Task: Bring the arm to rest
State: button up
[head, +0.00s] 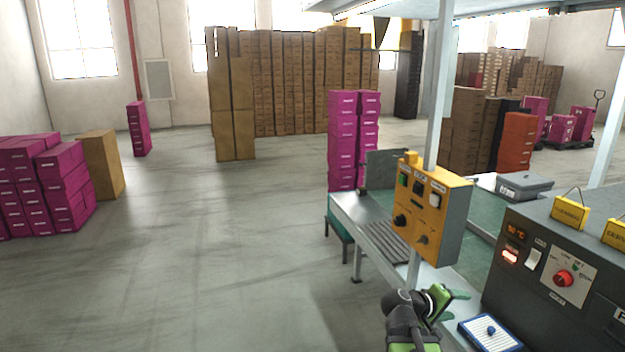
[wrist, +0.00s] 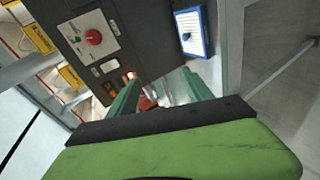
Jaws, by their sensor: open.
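My gripper (head: 457,303) is at the bottom of the head view, right of centre, with its green fingers pointing right beside the dark machine's front. In the wrist view my gripper (wrist: 160,84) shows two green fingers spread apart with nothing held between them. My arm rises from the bottom edge of the head view.
A dark machine (head: 575,290) with a red knob stands close at right. A blue-edged white tray (head: 488,334) lies just right of my gripper. An orange control box (head: 432,208) hangs on a post above my arm. Open grey floor (head: 210,260) lies left.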

jog(key=s+a+f+m+g+y, duration=0.1)
jog(key=s+a+f+y, duration=0.2)
jog(key=a, duration=0.5)
jog(key=s+a+f+g+y, duration=0.2)
jog(key=a+f+y, duration=0.3)
jog(key=a, duration=0.4)
jog(key=s+a+f+m+g+y, duration=0.1)
jog(key=s+a+f+g+y, duration=0.1)
jog(key=a, duration=0.6)
notch_tip(320, 180, down, 4)
jog(key=shift+s+a+r+m+y, duration=0.2)
jog(key=shift+s+a+m+y, duration=0.15)
jog(key=shift+s+y, duration=0.6)
